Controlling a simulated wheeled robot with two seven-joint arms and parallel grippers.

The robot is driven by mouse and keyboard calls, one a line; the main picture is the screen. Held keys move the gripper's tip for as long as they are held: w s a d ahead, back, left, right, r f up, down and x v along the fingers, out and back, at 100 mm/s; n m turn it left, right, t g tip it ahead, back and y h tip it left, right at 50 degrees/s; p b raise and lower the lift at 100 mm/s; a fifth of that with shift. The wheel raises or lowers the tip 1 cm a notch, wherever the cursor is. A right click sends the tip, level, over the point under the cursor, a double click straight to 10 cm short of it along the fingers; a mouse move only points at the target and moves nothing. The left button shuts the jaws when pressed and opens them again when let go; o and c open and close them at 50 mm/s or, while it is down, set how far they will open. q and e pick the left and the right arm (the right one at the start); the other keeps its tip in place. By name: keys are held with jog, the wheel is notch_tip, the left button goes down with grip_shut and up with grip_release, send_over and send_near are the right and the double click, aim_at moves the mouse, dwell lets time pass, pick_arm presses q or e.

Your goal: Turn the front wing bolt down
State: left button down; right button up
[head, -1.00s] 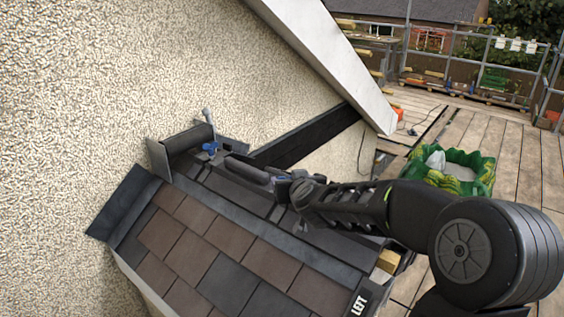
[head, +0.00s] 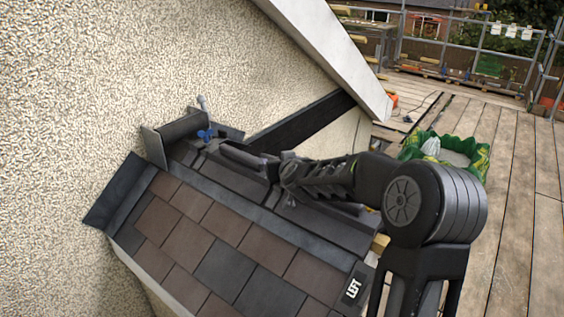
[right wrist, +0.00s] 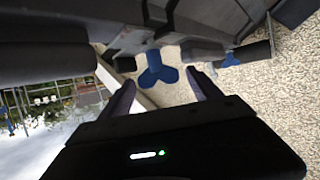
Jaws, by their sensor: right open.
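In the right wrist view a blue three-lobed wing bolt (right wrist: 157,72) hangs between the two fingers of my right gripper (right wrist: 160,82). The gripper is open, with a finger on each side and visible gaps to the bolt. A second blue wing bolt (right wrist: 230,61) shows farther right, outside the fingers. In the head view one blue wing bolt (head: 205,134) shows at the far end of the roof ridge, below a pale grey upright rod (head: 202,104). My right gripper's end (head: 277,168) is over the ridge, nearer. The bolt there is hidden by the arm. My left gripper is not in view.
Brown and grey shingles (head: 235,240) cover the near slope, with a label at its lower right. A pebbledash wall (head: 90,90) rises behind the ridge. A green bag (head: 480,160) stands on the wooden deck (head: 510,220) at right.

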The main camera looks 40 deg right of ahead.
jog(key=shift+w+f, duration=0.1)
jog(key=shift+c, duration=0.4)
jog(key=c, duration=1.3)
